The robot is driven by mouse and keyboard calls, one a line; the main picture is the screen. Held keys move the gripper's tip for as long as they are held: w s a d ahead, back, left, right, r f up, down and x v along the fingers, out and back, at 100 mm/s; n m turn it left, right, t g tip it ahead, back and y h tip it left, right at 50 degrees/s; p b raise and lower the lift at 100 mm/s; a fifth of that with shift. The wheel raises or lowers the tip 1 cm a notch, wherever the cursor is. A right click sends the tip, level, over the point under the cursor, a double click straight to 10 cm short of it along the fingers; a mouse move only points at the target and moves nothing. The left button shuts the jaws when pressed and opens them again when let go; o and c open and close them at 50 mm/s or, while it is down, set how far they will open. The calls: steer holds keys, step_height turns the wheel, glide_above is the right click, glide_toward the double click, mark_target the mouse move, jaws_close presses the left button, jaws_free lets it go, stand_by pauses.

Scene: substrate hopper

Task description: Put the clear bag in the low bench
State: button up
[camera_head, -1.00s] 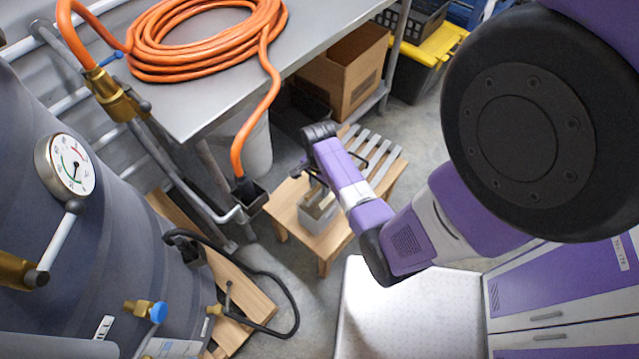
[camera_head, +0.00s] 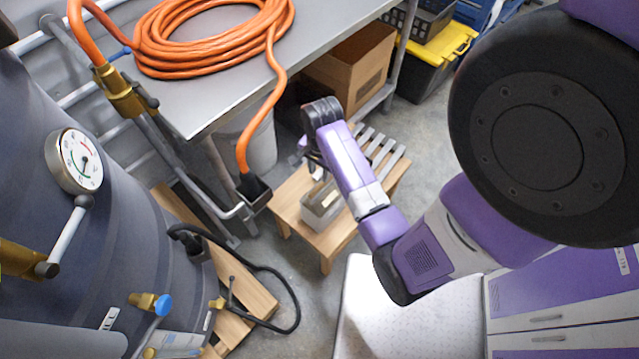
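The low bench (camera_head: 343,239) is a small wooden one with pale slats at its far end, standing on the concrete floor near the middle. A grey open-topped box (camera_head: 318,216) sits on its near left part. My gripper (camera_head: 315,172) hangs above the bench's left side, just beyond the box, and my forearm and wrist largely hide it. I cannot see whether its fingers are open or hold something. I cannot make out a clear bag; the inside of the box is partly hidden by my arm.
A steel table (camera_head: 215,75) with a coiled orange hose (camera_head: 205,50) stands at the back left; the hose hangs down beside the bench. A large grey tank (camera_head: 100,230) fills the left. A cardboard box (camera_head: 350,70) and a yellow-lidded bin (camera_head: 440,55) are behind.

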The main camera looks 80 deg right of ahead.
steer(key=a+r+n+t+h, duration=0.3)
steer(key=a+n+t, duration=0.3)
steer(key=a+n, duration=0.85)
steer(key=s+a+r+n+t+y, duration=0.2)
steer(key=a+r+n+t, duration=0.2)
steer(key=a+r, duration=0.3)
steer(key=s+a+r+n+t+y, duration=0.1)
steer(key=s+a+r+n+t, duration=0.2)
steer(key=a+r, duration=0.5)
step_height(320, 180, up, 8)
steer(key=shift+a+r+n+t+y, duration=0.15)
steer(key=shift+n+t+y, duration=0.25)
steer(key=shift+n+t, duration=0.35)
